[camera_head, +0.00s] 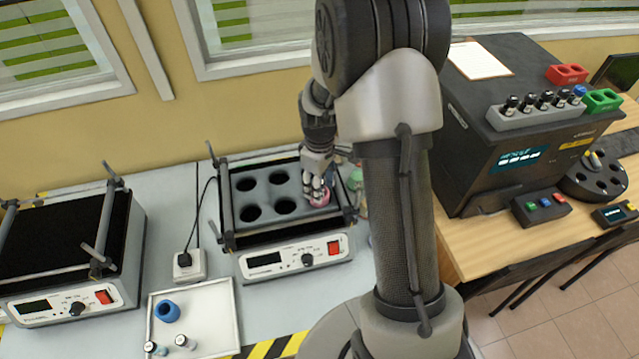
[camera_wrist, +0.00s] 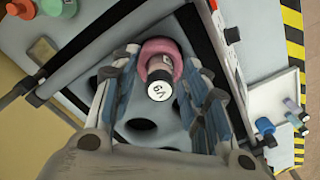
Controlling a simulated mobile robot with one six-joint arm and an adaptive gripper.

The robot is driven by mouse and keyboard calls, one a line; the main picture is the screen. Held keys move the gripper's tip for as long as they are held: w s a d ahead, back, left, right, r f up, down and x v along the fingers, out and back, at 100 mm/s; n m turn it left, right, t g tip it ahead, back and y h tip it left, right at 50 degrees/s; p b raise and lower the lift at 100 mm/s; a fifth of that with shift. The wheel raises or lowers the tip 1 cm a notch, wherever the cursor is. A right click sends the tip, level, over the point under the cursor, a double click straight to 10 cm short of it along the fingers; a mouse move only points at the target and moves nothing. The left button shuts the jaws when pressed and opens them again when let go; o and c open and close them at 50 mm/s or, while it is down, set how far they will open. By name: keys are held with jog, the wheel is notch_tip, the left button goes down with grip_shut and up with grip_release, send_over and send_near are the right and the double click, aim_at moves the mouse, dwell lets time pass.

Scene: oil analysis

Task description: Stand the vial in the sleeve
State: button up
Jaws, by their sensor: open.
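The pink sleeve (camera_head: 320,201) sits at the right of the shaker's holed platform, at the front. In the wrist view the pink sleeve (camera_wrist: 157,47) surrounds the lower part of a vial (camera_wrist: 159,91) with a marked white cap. The vial appears to stand in the sleeve, its cap end above the rim; its base is hidden. My gripper (camera_head: 317,184) is over the sleeve. In the wrist view my gripper (camera_wrist: 161,68) has its fingers apart on either side of the vial, with a gap visible on the left; contact on the right is unclear.
A white tray (camera_head: 215,300) in front holds a blue sleeve (camera_head: 167,311) and two small vials (camera_head: 185,342). A second shaker (camera_head: 70,260) stands at left. Upright bars frame the platform (camera_head: 267,210) with several empty holes. Coloured bottles (camera_wrist: 55,7) stand beside the shaker.

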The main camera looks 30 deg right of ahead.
jog(key=s+a+r+m+t+p, duration=0.1)
jog(key=s+r+p, duration=0.1)
jog(key=r, duration=0.8)
jog(key=s+a+r+p, duration=0.1)
jog(key=s+a+r, duration=0.1)
jog(key=r, duration=0.8)
jog(key=s+a+r+m+t, duration=0.1)
jog(key=s+a+r+m, duration=0.1)
jog(key=s, duration=0.7)
jog(key=s+a+r+m+t, duration=0.2)
jog(key=s+a+r+m, duration=0.1)
jog(key=s, duration=0.7)
notch_tip(320, 180, up, 3)
jog(key=shift+a+f+m+t, duration=0.15)
jog(key=shift+a+m+t, duration=0.15)
jog(key=shift+a, duration=0.4)
notch_tip(320, 180, down, 3)
jog(key=b, duration=0.3)
